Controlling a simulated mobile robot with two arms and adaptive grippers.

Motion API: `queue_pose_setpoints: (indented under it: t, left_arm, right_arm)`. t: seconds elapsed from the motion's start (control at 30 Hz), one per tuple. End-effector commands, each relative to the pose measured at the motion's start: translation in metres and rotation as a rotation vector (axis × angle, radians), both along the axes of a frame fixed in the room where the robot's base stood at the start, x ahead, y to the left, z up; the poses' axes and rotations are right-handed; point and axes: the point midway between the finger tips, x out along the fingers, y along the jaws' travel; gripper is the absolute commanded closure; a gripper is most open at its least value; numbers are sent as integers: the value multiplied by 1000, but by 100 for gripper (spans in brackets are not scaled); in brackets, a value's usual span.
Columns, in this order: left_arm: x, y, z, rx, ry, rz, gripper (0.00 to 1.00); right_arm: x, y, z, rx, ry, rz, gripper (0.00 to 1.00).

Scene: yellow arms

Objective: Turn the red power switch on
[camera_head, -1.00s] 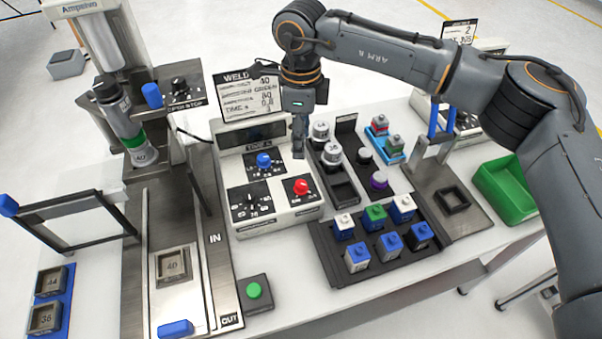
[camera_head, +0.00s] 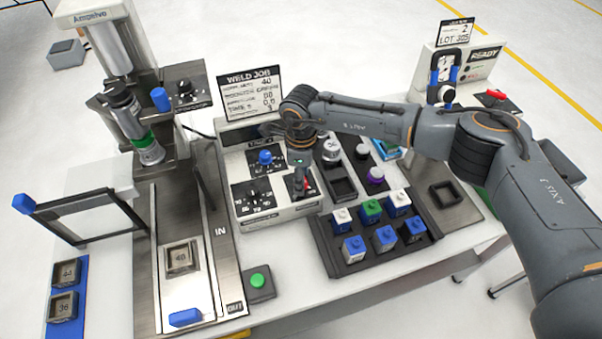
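The red power switch (camera_head: 308,187) is on the front panel of the grey-white control box (camera_head: 285,212), right of a black dial. Only part of its red shows, because my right gripper (camera_head: 300,188) is in front of it. My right gripper points down with its fingertips at the switch. I cannot tell whether they touch it or how far apart the fingers are. The switch's position is hidden. My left gripper is not in view.
A blue knob (camera_head: 265,157) and a black dial (camera_head: 252,196) are close by on the same box. A job sign (camera_head: 250,92) stands behind it. A black rack (camera_head: 335,262) of colored blocks is to the right, and a green button (camera_head: 258,281) is in front.

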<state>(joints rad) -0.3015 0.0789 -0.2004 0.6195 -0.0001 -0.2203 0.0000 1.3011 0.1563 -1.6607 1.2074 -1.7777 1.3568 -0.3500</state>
Motion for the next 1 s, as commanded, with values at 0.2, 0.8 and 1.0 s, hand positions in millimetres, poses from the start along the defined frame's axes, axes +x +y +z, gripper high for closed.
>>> queue_pose_setpoints:
  t: [0.2, 0.8, 1.0]
  left_arm:
    - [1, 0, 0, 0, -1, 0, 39]
    - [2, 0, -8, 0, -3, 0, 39]
    - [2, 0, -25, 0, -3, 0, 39]
  right_arm:
    - [0, 0, 0, 0, 0, 0, 58]
    - [0, 0, -2, 1, -1, -49, 100]
    - [1, 1, -3, 3, -3, -167, 100]
